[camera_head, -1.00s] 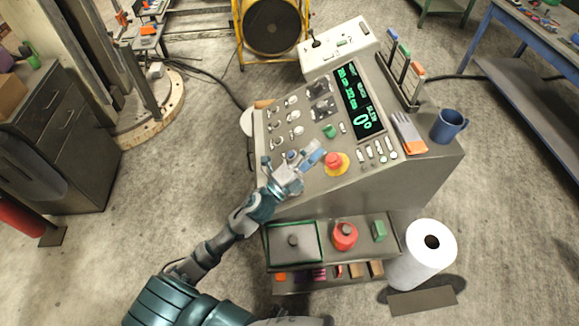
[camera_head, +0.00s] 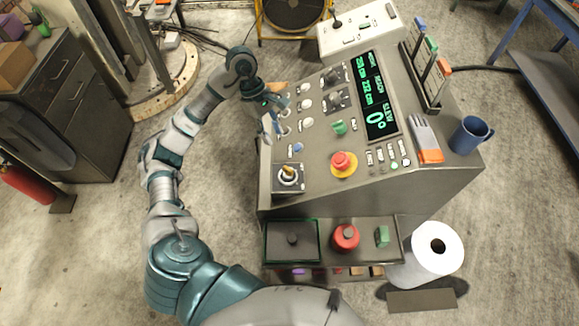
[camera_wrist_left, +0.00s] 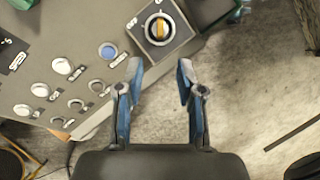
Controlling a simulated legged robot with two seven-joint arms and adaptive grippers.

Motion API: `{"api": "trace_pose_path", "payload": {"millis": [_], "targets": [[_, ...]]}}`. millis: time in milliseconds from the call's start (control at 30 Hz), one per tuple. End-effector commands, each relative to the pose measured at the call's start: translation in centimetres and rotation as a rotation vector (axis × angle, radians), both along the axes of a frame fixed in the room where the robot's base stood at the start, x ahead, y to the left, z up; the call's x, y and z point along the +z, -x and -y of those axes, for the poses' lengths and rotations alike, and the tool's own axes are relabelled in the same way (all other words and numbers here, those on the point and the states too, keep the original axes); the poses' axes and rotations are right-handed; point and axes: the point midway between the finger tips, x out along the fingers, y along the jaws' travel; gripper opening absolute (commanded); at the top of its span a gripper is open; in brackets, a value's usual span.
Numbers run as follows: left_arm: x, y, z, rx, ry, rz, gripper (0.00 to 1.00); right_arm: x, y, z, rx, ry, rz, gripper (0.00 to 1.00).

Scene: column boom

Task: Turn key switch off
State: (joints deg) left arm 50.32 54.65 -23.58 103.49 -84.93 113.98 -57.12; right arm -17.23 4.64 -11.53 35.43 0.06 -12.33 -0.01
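The key switch (camera_head: 289,176) sits on a dark square plate at the near left corner of the grey console (camera_head: 350,190). Its yellow key stands up from a round collar. The key switch also shows at the top of the left wrist view (camera_wrist_left: 159,27), with the key pointing roughly up and down the picture. My left gripper (camera_head: 272,128) is over the console's left edge, beyond the key switch and apart from it. In the left wrist view my left gripper (camera_wrist_left: 159,68) is open and empty, its fingertips short of the switch plate. My right gripper is out of view.
The console carries a red emergency button (camera_head: 343,162), a green knob (camera_head: 339,127), a lit display (camera_head: 373,98) and several white knobs. A blue mug (camera_head: 469,136) stands at its right. A lower shelf holds a red button (camera_head: 345,237). Floor left of the console is open.

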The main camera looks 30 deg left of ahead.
Motion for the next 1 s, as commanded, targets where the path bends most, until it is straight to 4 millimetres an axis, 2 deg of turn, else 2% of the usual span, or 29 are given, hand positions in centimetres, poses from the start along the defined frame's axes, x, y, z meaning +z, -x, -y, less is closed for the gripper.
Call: {"api": "trace_pose_path", "payload": {"millis": [400,600,800,1000], "targets": [[-9.1,0.7,3.9,-0.002,0.006,-0.005,0.38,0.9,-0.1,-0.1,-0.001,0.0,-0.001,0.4],[-12.4,0.8,5.3,-0.002,0.006,-0.003,0.38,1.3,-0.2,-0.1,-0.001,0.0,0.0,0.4],[-14.0,0.8,5.8,0.0,0.004,-0.002,0.38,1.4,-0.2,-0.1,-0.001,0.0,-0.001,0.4],[-14.2,0.8,5.8,0.0,0.004,-0.001,0.38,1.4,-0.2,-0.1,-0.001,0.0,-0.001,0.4]]}}
